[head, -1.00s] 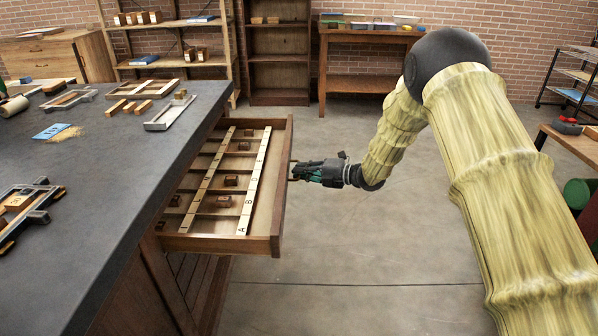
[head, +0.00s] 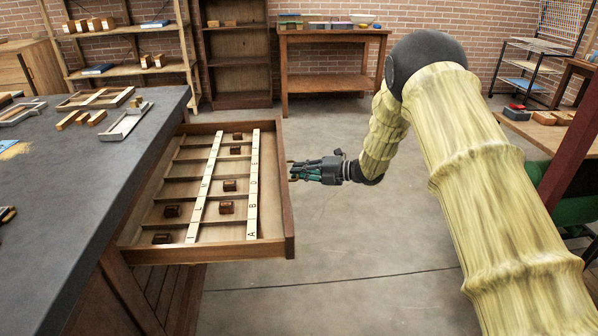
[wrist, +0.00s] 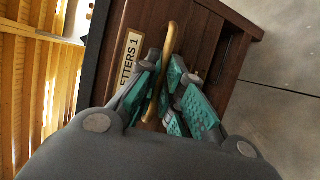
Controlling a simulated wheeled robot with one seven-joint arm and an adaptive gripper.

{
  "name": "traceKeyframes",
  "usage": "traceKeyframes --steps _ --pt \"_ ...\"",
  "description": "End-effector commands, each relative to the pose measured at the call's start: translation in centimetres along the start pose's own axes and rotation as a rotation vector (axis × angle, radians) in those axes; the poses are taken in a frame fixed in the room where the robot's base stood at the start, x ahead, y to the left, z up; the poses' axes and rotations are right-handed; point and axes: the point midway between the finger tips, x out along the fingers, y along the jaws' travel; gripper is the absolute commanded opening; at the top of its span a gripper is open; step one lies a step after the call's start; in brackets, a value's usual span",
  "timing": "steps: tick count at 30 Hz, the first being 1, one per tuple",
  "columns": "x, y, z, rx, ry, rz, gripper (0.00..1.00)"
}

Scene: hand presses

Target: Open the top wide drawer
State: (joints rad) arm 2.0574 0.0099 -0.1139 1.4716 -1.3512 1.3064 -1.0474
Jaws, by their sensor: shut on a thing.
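The wide drawer (head: 270,249) stands pulled out to the right from under the dark bench top in the head view. Inside it are wooden dividers, two pale lettered strips and several small brown blocks. My gripper (head: 305,171) is at the middle of the drawer's front. In the wrist view my gripper (wrist: 170,95) has its teal-padded fingers shut around the curved brass handle (wrist: 169,50). The label (wrist: 130,60) beside the handle reads "ETTERS 1", partly cut off. The drawer front (wrist: 195,30) is dark brown wood.
The dark bench top (head: 100,180) at the left holds wooden frames and a metal tray (head: 127,122). Shelves and a wooden table (head: 332,75) line the brick wall. A green cylinder (head: 575,209) lies at the right. The floor right of the drawer is clear.

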Motion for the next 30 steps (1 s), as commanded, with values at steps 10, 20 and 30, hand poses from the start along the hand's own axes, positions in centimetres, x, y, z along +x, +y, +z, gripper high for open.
traceKeyframes --steps 10,20,30 --pt "0.0 -0.1 0.0 0.001 0.000 -0.001 0.30" --pt "-0.9 0.0 0.0 0.001 -0.002 -0.001 0.30" --pt "-6.7 -0.1 0.0 0.003 -0.003 -0.001 0.30"
